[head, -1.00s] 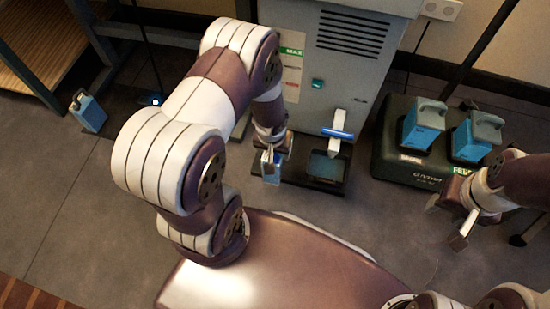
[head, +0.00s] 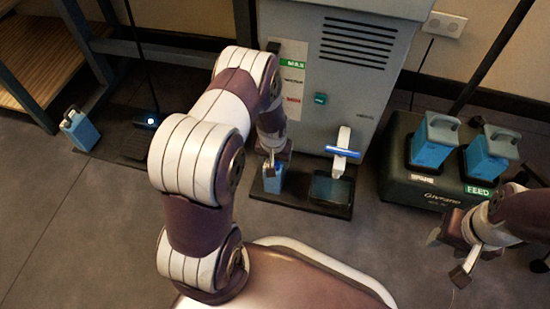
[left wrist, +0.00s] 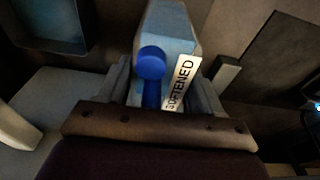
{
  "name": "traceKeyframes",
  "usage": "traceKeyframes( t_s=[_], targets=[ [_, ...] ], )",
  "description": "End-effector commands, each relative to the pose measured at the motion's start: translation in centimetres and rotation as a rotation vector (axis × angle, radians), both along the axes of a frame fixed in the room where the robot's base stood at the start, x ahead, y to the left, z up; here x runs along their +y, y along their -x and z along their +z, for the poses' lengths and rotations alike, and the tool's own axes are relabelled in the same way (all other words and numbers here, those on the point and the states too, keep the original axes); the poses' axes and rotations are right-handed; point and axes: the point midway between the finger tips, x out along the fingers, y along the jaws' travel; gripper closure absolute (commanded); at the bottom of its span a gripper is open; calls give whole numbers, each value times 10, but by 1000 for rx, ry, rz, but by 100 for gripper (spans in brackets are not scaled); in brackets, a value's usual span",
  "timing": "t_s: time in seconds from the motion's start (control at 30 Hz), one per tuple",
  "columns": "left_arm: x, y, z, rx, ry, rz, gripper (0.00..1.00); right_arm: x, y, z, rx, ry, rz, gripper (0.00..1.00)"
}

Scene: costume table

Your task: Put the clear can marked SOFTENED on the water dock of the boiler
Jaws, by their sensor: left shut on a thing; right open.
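The clear can marked SOFTENED (left wrist: 182,82) shows bluish, with a white label and a blue knob, between my left gripper's fingers (left wrist: 165,88). In the head view the can (head: 272,182) is at the left part of the black base in front of the grey boiler (head: 350,80). My left gripper (head: 272,155) is shut on its top. Whether the can's bottom touches the base (head: 295,202) cannot be told. A dark square tray (head: 331,189) lies on the base's right part, under a blue-handled tap. My right gripper (head: 466,268) is open and empty at the right.
Two blue cans, one at SPARE (head: 431,148) and one at FEED (head: 488,157), stand on a dark unit (head: 425,192) right of the boiler. Open floor lies at left.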

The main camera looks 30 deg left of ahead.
Motion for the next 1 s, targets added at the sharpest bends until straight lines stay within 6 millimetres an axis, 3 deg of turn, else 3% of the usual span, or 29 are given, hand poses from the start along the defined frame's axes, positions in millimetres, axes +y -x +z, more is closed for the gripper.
traceKeyframes(
  t_s=[0.17, 0.2, 0.27, 0.6, 0.83, 1.0],
  targets=[
    [0, -1, -1, -4, -1, 0, 100, 0, 0, 0, 0, 0, 0, 51],
    [0, 0, -3, 0, 0, 0, 31, 0, 0, -1, 0, 0, 0, 51],
    [0, 0, -2, 0, 0, 0, 11, 0, 0, 0, 0, 0, 0, 51],
    [0, 0, 3, -1, 0, 0, 8, 0, 0, 2, 0, 0, 0, 51],
    [-2, 7, 66, -2, 0, 0, 8, 0, 0, 55, 0, 0, 0, 51],
    [-3, 13, 104, -1, 0, 0, 8, 0, 0, 82, -1, 0, 0, 51]
  ],
)
